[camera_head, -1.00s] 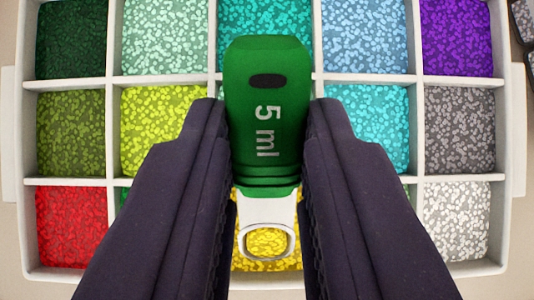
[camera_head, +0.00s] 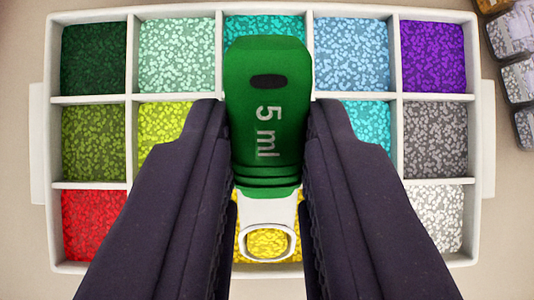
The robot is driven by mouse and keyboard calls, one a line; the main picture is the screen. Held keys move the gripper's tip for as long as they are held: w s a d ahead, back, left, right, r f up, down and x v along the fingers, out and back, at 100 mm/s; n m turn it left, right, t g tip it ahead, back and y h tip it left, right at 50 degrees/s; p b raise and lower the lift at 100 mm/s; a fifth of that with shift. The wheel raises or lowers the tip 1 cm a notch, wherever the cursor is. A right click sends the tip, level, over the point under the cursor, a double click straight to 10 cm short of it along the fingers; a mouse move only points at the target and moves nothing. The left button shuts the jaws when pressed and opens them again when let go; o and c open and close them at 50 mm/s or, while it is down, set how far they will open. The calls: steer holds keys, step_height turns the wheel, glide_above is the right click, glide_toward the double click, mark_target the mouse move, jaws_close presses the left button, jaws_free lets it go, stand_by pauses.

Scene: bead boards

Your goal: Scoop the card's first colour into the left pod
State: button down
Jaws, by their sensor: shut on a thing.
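My gripper (camera_head: 266,135) is shut on a green scoop (camera_head: 267,95) marked "5 ml", gripping it between its two dark fingers. The scoop's white ring-shaped end (camera_head: 268,210) points to the bottom of the picture, and yellow beads (camera_head: 268,243) show through and around it. Below the scoop lies a white bead tray (camera_head: 265,268) with several compartments of different colours. The scoop and fingers hide parts of the middle compartments. Neither the card nor a pod marked as left can be made out.
Red beads (camera_head: 92,222) fill the bottom left compartment, white beads (camera_head: 436,215) the bottom right, purple beads (camera_head: 433,55) the top right and dark green beads (camera_head: 94,56) the top left. Several small dark-edged containers (camera_head: 515,80) stand beyond the tray at the upper right.

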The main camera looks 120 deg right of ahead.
mark_target(278, 52)
steer(key=shift+w+r+p, duration=0.15)
steer(key=shift+r+p, duration=0.25)
steer(key=shift+r, duration=0.25)
steer(key=g+p, duration=0.1)
steer(key=p, duration=0.1)
steer(key=w+g+p, duration=0.1)
steer(key=g+p, duration=0.1)
steer(key=p, duration=0.1)
steer(key=w+g+h+p, duration=0.1)
steer(key=p, duration=0.2)
steer(key=shift+w+a+f+g, duration=0.1)
steer(key=shift+a+g, duration=0.2)
steer(key=g+p, duration=0.1)
steer(key=r+p, duration=0.1)
steer(key=p, duration=0.1)
steer(key=shift+w+a+g+h, duration=0.1)
steer(key=shift+w+g+h, duration=0.2)
steer(key=shift+g, duration=0.1)
steer(key=shift+p, duration=0.3)
